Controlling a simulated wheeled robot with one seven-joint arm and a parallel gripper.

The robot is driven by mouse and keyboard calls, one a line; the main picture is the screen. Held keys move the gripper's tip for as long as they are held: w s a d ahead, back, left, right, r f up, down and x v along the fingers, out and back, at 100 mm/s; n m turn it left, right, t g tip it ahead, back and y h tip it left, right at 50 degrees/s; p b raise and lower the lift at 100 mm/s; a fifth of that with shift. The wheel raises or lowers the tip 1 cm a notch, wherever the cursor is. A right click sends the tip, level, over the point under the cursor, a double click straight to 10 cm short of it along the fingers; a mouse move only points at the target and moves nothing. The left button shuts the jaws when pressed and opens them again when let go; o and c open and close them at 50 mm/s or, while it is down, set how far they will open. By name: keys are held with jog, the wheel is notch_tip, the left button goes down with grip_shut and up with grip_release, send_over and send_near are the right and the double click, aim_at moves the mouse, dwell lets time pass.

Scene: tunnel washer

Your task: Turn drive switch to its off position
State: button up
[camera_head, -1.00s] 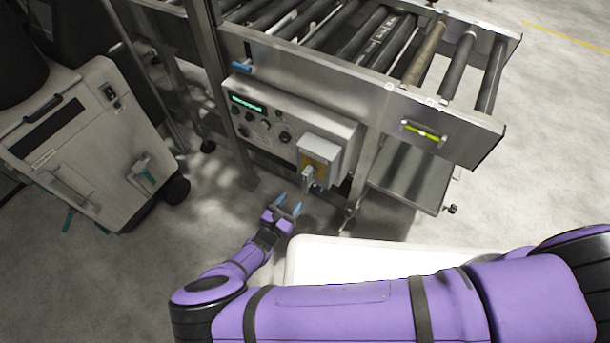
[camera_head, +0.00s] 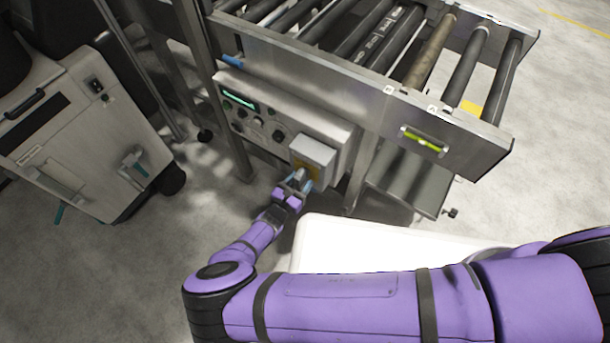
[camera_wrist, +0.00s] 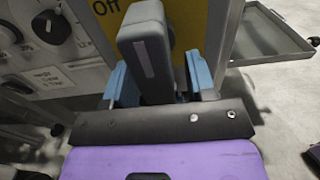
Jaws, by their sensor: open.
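The drive switch is a grey lever handle (camera_wrist: 146,52) with a pale stripe, standing out from a yellow plate (camera_wrist: 187,25) marked "Off" in the wrist view. My gripper (camera_wrist: 160,82) is open, with one blue finger on each side of the handle. I cannot tell whether either finger touches it. In the head view my gripper (camera_head: 299,181) is at the lower front of the grey switch box (camera_head: 313,152), and it largely hides the handle there.
A control panel (camera_head: 253,122) with knobs and a green display lies left of the switch box. The roller conveyor (camera_head: 350,85) runs above. A metal tray (camera_head: 405,180) is at the right, and a grey cabinet (camera_head: 75,135) stands at the left.

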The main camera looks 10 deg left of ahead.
grip_shut()
